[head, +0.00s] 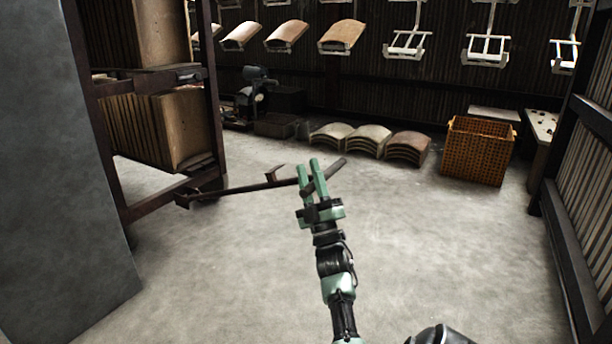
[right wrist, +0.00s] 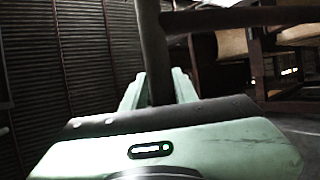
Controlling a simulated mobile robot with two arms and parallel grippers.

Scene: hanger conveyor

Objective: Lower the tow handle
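The tow handle (head: 240,190) is a thin dark bar with a crossbar grip at its free end. It reaches from the low front of the dark rack cart (head: 150,211) at the left and stands out over the floor, raised, nearly level. My right gripper (head: 309,167) is at the crossbar, its two green fingers on either side of it. In the right wrist view the dark grip (right wrist: 157,60) runs between the fingers, which look closed against it; the exact contact is partly hidden. My left gripper is not in view.
The cart carries stacked tan panels (head: 185,125). Curved tiles (head: 368,138) and an orange crate (head: 478,150) stand on the floor at the back. White hangers (head: 487,48) hang above. A grey pillar (head: 60,180) stands at the left. The floor around the handle is clear.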

